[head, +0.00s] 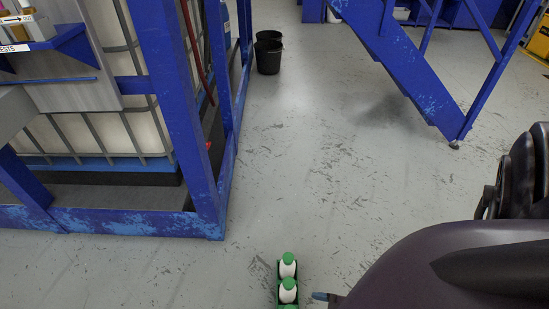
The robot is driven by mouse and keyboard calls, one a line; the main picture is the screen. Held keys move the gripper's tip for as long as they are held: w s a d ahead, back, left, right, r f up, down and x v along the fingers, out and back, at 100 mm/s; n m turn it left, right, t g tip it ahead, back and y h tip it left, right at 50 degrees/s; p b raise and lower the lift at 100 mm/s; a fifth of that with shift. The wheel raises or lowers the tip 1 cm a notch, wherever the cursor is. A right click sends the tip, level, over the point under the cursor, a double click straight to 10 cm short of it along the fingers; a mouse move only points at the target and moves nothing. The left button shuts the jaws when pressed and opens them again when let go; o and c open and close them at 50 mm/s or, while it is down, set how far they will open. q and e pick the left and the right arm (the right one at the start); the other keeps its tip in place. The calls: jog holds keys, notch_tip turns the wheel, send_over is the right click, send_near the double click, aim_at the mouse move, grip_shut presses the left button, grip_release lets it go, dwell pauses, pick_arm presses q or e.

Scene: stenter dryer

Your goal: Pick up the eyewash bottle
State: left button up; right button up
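White eyewash bottles with green caps stand in a green holder (278,297) at the bottom edge of the head view. One bottle (288,267) is farther back and another bottle (288,291) is nearer. A further green cap is cut off by the frame edge below them. My dark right arm fills the lower right. A small blue-grey tip (321,296) shows just right of the nearer bottle, apart from it. It may be part of my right gripper, but the rest is hidden behind the arm or out of frame. My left gripper is not in view.
A blue steel frame (180,120) around a caged white tank (90,130) stands at the left. Black bins (268,56) stand at the back. Blue stairs (410,75) rise at the upper right. The grey floor between them is clear.

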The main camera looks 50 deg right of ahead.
jog(key=shift+g, duration=0.3)
jog(key=w+a+f+b, duration=0.1)
jog(key=f, duration=0.1)
jog(key=w+a+f+b, duration=0.1)
jog(key=w+f, duration=0.1)
jog(key=w+a+f+b, duration=0.1)
jog(key=w+f, duration=0.1)
jog(key=shift+w+a+f+b, duration=0.25)
jog(key=shift+b, duration=0.15)
jog(key=shift+w+a, duration=0.2)
jog(key=shift+w, duration=0.3)
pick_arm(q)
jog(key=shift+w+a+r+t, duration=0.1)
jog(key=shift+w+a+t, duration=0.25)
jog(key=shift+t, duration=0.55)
pick_arm(e)
grip_shut()
